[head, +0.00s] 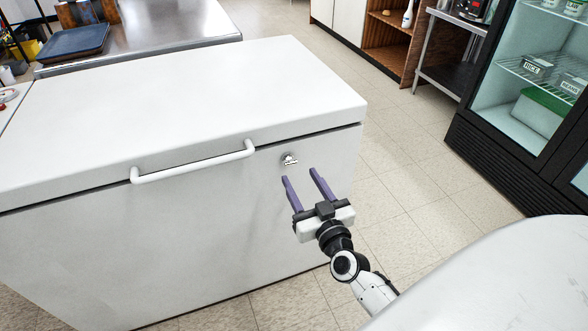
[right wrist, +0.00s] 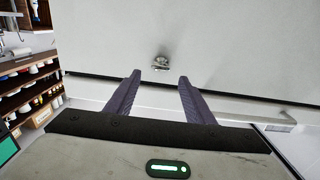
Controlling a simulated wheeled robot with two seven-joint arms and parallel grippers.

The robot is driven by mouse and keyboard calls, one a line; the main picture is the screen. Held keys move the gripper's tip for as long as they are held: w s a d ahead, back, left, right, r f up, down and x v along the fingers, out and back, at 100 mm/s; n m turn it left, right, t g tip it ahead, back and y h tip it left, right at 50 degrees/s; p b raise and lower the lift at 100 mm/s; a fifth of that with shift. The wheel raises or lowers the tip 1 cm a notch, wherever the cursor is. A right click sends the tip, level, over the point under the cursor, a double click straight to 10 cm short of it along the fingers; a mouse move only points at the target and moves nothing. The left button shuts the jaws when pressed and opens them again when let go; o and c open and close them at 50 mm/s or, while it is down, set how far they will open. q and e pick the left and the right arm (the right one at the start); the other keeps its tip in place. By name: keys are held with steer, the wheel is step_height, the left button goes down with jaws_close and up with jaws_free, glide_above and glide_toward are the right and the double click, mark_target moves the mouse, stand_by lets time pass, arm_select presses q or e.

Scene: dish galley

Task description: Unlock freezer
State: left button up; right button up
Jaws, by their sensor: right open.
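A white chest freezer (head: 120,240) fills the left and middle of the head view with its lid (head: 190,95) closed. A white bar handle (head: 195,163) runs along the front of the lid. A small round metal lock (head: 289,160) sits on the front panel right of the handle; it also shows in the right wrist view (right wrist: 160,63). My right gripper (head: 303,175) is open and empty, its purple fingers pointing at the front panel just below the lock. In the right wrist view the fingertips (right wrist: 159,75) lie either side of the lock, apart from it. My left gripper is out of view.
A steel table (head: 160,30) with a dark blue tray (head: 75,41) stands behind the freezer. A glass-door fridge (head: 530,90) stands at the right, near a metal rack and wooden shelves (head: 385,45). The tiled floor (head: 420,180) between freezer and fridge is clear.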

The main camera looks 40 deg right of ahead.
mark_target(291, 163)
steer(key=x, duration=0.5)
steer(key=shift+w, duration=0.3)
steer(key=c, duration=1)
steer(key=shift+c, duration=0.2)
